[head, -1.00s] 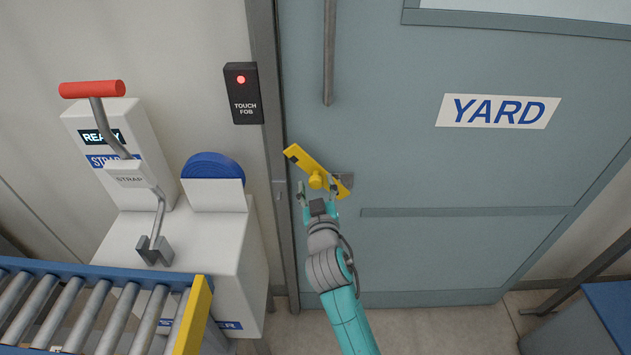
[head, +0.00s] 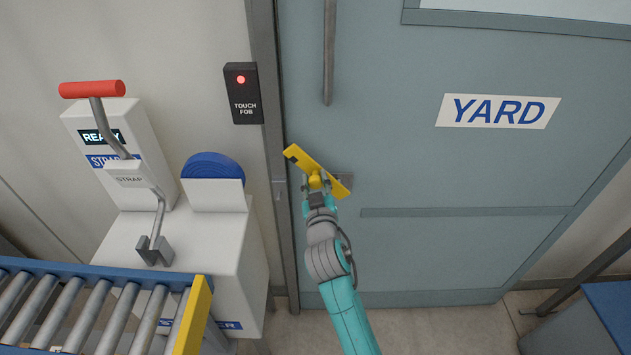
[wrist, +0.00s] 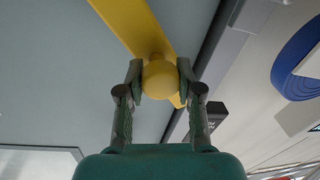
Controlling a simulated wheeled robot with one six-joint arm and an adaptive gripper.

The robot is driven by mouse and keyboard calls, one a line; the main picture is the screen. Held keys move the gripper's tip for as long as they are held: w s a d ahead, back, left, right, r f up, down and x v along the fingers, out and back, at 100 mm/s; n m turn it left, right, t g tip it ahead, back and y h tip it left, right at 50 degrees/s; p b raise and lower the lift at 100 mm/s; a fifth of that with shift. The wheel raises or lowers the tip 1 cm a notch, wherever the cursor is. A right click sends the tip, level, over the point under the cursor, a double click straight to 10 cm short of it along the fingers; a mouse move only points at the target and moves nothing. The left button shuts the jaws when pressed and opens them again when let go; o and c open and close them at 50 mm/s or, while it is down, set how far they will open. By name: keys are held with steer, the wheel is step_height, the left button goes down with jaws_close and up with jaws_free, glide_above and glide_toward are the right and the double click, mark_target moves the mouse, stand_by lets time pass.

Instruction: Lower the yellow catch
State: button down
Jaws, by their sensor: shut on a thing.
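The yellow catch (head: 333,181) is a flat bar on the left edge of the grey-blue door. It is tilted, with its upper end to the left and its lower end to the right. In the wrist view the bar (wrist: 127,20) runs diagonally behind its round yellow knob (wrist: 160,79). My gripper (head: 316,184) is at the middle of the catch. Its two fingers (wrist: 161,82) are closed on both sides of the knob. In the head view my fingers partly hide the knob.
A black touch-fob box (head: 243,93) with a red light is on the wall left of the door frame. A vertical door handle (head: 329,50) is above the catch. The strapping machine (head: 190,250) and roller conveyor (head: 70,310) stand at the left. A blue-topped bench (head: 610,305) is at lower right.

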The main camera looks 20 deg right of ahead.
steer(key=w+a+f+n+g, duration=0.1)
steer(key=a+f+n, duration=0.2)
steer(key=f+n, duration=0.4)
steer(key=shift+a+f+n, duration=0.2)
steer(key=shift+f+n, duration=0.15)
steer(key=shift+n, duration=0.85)
steer(key=shift+f, duration=0.15)
steer(key=c, duration=0.7)
jaws_free()
steer(key=shift+c, duration=0.2)
